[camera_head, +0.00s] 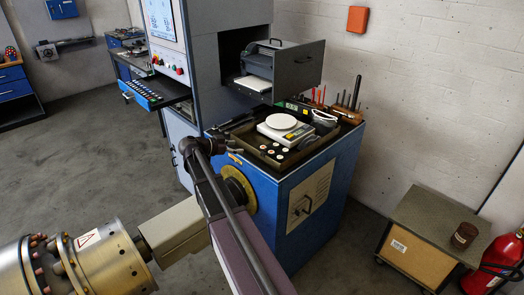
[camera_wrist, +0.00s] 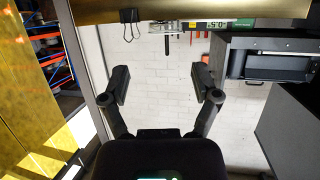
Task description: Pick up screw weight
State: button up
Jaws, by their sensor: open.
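Several small round pieces, dark and light, that look like the screw weights (camera_head: 276,151) lie in the front part of the tray on the blue cabinet, in the head view. They are too small to tell apart. A scale (camera_head: 286,129) with a round white pan stands behind them. My gripper (camera_wrist: 165,84) is open in the wrist view, its two dark fingers wide apart with nothing between them. In the head view its dark end shows left of the cabinet top, apart from the small pieces. No weight can be made out in the wrist view.
The dark tray (camera_head: 245,152) has a raised rim. An open grey drawer (camera_head: 298,70) juts out above the back of the cabinet. A tool block (camera_head: 347,112) stands at the right. A low box (camera_head: 412,262) and a red extinguisher (camera_head: 495,262) stand on the floor at the right.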

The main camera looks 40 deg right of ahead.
jog(key=b+x, duration=0.2)
jog(key=x, duration=0.5)
jog(key=shift+d+f+b, duration=0.1)
jog(key=shift+f+b, duration=0.1)
jog(key=shift+b, duration=0.1)
jog(key=shift+d+f, duration=0.1)
jog(key=shift+d, duration=0.5)
jog(key=shift+b+x, duration=0.7)
jog(key=shift+x, duration=0.25)
jog(key=shift+b+x, duration=0.5)
jog(key=shift+x, duration=1.1)
jog(key=shift+f, duration=0.15)
